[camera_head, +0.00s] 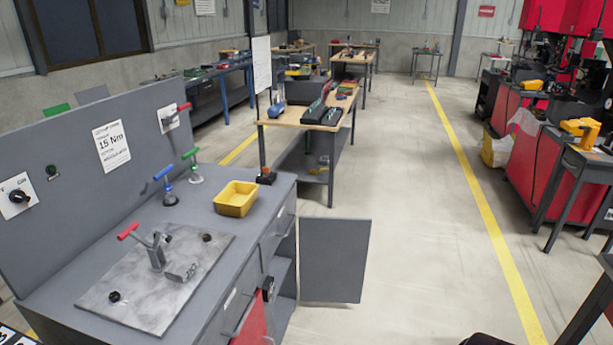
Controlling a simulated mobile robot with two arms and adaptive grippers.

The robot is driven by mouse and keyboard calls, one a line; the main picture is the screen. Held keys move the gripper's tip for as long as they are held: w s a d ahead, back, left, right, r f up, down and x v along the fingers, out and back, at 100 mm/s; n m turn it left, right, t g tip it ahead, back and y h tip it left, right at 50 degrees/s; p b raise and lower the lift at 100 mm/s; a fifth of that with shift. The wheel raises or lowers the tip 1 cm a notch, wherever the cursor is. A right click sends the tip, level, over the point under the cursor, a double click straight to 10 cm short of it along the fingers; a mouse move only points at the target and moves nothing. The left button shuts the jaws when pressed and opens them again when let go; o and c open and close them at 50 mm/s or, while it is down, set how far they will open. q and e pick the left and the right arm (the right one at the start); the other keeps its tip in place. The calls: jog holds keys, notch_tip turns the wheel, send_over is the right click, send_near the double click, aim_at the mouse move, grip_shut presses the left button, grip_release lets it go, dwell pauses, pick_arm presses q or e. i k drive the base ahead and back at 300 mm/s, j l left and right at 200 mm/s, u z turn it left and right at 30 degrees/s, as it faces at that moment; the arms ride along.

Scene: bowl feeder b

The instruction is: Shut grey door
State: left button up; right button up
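The grey door (335,260) is a flat grey panel at the far right end of the grey workbench cabinet (60,290). It stands open, swung out to the right over the floor. The cabinet opening (284,275) beside it shows a shelf inside. Neither of my grippers can be made out in the head view. A dark shape at the bottom edge right of centre is too cut off to identify.
On the bench are a yellow bin (236,198), a metal plate with a red-handled clamp (157,249), and blue (168,187) and green-handled (193,167) clamps. A red panel (251,326) is on the bench front. The floor (420,240) right of the door is clear. Red machines (545,140) stand far right.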

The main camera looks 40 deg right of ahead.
aim_at(333, 251)
jog(key=l+u, duration=0.35)
jog(key=l, duration=1.65)
jog(key=l+u, duration=0.15)
jog(key=l, duration=0.35)
jog(key=l+u, duration=0.2)
jog(key=l, duration=0.3)
jog(key=k+l+u, duration=0.15)
jog(key=l, duration=0.3)
jog(key=l+u, duration=0.15)
jog(key=l, duration=0.35)
jog(key=k+l+u, duration=0.15)
jog(key=l, duration=0.35)
jog(key=k+l+u, duration=0.2)
jog(key=l, duration=0.25)
jog(key=l+u, duration=0.1)
jog(key=l, duration=0.35)
jog(key=k+l+u, duration=0.1)
jog(key=l, duration=0.35)
jog(key=k+l+u, duration=0.15)
jog(key=l, duration=0.3)
jog(key=k+l+u, duration=0.1)
jog(key=l, duration=0.3)
jog(key=k+l+u, duration=0.1)
jog(key=l, duration=0.35)
jog(key=k+l+u, duration=0.1)
jog(key=l, duration=0.3)
jog(key=k, duration=0.1)
